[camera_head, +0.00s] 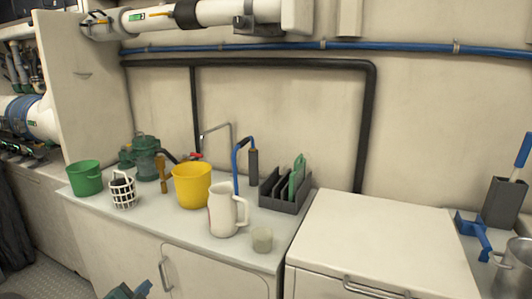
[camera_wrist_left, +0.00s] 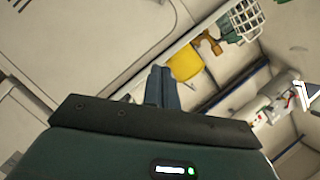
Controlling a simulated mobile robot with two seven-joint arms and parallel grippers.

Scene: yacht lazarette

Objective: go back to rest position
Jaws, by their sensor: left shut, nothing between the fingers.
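My left gripper (camera_head: 140,289) shows at the bottom edge of the head view, low in front of the counter's cabinet face and apart from the things on the counter. In the left wrist view its fingers (camera_wrist_left: 163,88) are together with nothing between them. My right gripper is in neither view. The rest of the left arm is hidden below the head view's edge.
The counter (camera_head: 185,226) holds a green bucket (camera_head: 85,178), white basket (camera_head: 123,192), yellow bucket (camera_head: 192,185), white jug (camera_head: 223,211), cup (camera_head: 262,240) and dark rack (camera_head: 285,196). A white chest (camera_head: 375,240) stands right. Cabinet handles (camera_head: 165,273) protrude below the counter.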

